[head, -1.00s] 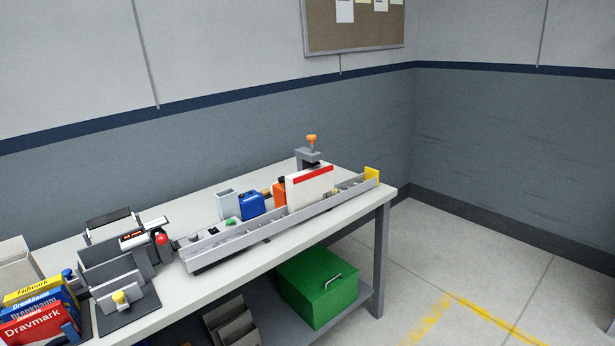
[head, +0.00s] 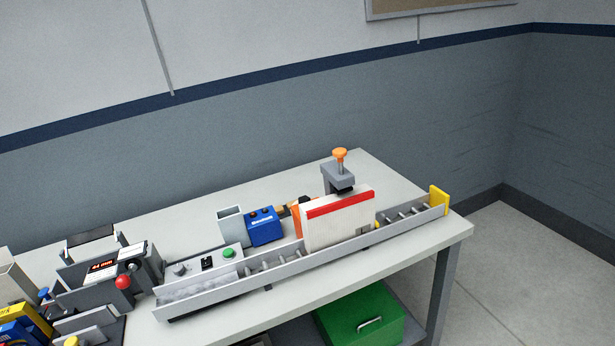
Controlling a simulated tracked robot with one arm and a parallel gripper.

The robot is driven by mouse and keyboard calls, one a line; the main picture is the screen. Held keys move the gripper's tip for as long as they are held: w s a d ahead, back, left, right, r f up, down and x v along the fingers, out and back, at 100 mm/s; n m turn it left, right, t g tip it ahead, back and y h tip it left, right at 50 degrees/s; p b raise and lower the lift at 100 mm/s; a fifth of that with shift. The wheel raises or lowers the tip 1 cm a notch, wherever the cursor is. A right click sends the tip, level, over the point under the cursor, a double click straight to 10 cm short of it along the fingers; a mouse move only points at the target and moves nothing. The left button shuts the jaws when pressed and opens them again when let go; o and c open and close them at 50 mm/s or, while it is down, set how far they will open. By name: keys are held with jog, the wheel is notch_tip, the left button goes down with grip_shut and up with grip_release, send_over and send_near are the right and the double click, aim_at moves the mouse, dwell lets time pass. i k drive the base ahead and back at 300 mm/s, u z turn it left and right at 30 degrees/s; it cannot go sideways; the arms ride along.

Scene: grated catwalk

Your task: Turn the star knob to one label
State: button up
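An orange knob (head: 340,154) stands upright on a thin stem on top of a grey clamp-like bracket (head: 338,176) at the back of the bench. It is too small to tell whether the knob is star-shaped, and no label marks show around it. A small dark grey knob (head: 180,269) sits on a control panel at the near left end of the roller track, beside a black switch (head: 207,263) and a green button (head: 229,253). Its shape is also unclear. My gripper is not in view.
A roller track (head: 282,265) with a yellow end stop (head: 438,200) runs along the bench (head: 408,243), holding an upright white, red-striped carton (head: 340,222). A blue unit (head: 264,227) stands behind it. A device with a red ball lever (head: 123,282) is left. A green box (head: 345,325) sits below.

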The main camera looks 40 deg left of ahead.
aim_at(305, 199)
jog(key=u, duration=0.55)
jog(key=i, duration=1.5)
jog(key=u, duration=0.8)
jog(key=i, duration=0.4)
jog(key=u, duration=0.2)
